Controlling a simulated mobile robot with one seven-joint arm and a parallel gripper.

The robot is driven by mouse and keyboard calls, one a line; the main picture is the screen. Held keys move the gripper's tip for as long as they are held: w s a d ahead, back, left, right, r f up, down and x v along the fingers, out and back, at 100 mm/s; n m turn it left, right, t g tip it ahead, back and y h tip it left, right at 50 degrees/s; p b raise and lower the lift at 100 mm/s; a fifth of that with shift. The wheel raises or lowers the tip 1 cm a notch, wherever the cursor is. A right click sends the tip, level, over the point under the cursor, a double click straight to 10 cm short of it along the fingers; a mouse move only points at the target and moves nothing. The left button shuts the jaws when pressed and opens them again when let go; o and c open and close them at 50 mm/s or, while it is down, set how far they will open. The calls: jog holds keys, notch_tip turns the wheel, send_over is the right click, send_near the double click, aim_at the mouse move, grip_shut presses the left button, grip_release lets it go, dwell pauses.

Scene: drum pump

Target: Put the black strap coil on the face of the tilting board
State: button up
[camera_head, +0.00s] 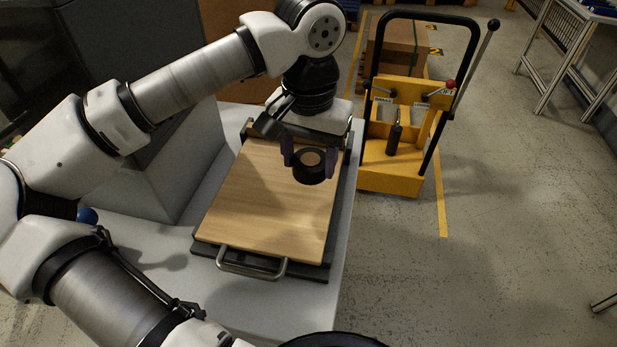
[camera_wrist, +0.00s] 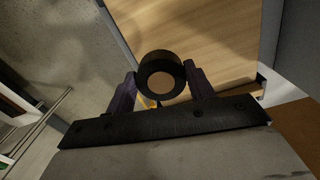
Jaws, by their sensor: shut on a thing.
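The black strap coil (camera_head: 311,166) is a short dark ring, and the light wood colour shows through its centre. My gripper (camera_head: 309,160) is shut on it, with one dark finger on each side. The tilting board (camera_head: 262,207) has a light wooden face, a dark frame and a metal handle at its near edge. The coil is over the right, far part of the face; I cannot tell whether it touches the wood. In the wrist view the coil (camera_wrist: 161,75) sits between the fingertips, with the board face (camera_wrist: 205,35) beyond it.
The board lies on a pale grey top (camera_head: 160,250). A yellow lift truck (camera_head: 392,178) with a black handle frame stands just beyond, to the right. A brown box (camera_head: 398,45) is behind it. A metal-legged table (camera_head: 560,50) stands far right.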

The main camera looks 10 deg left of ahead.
aim_at(309, 195)
jog(key=shift+f, duration=2.6)
jog(key=shift+f, duration=0.2)
jog(key=o, duration=1)
jog(key=shift+r, duration=0.1)
notch_tip(309, 195, up, 12)
jog(key=shift+r, duration=0.15)
